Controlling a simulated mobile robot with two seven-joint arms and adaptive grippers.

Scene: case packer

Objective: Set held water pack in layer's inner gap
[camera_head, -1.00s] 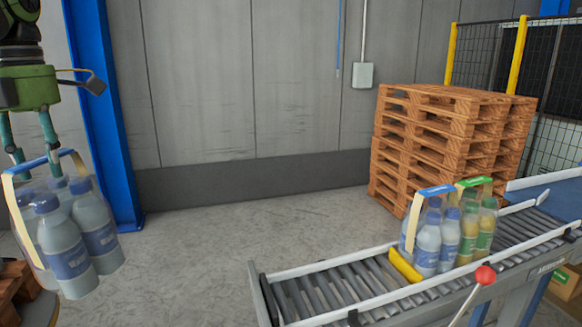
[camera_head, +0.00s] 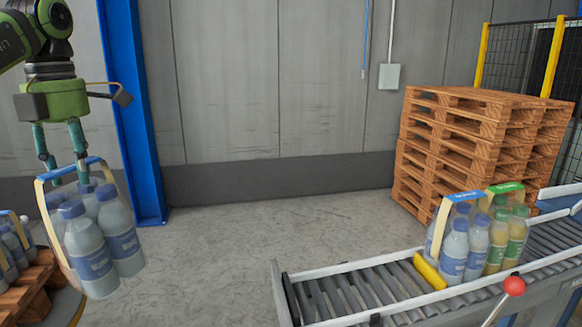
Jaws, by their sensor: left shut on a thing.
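My left gripper (camera_head: 70,180) points down at the left and is shut on the blue-topped handle of a water pack (camera_head: 92,245). The pack has clear bottles with blue caps and blue labels and hangs upright in the air. At the left edge, a layer of more blue-capped bottles (camera_head: 14,250) stands on a wooden pallet (camera_head: 32,278). The held pack hangs to the right of these bottles in the picture and partly overlaps the pallet's edge. The layer's inner gap is out of view. My right gripper is not in view.
A roller conveyor (camera_head: 345,290) at the lower right carries another water pack (camera_head: 458,245) and a green-handled pack of yellow bottles (camera_head: 508,235) behind a yellow stop (camera_head: 429,271). A stack of empty pallets (camera_head: 475,150) and a blue post (camera_head: 130,120) stand behind. The floor between is clear.

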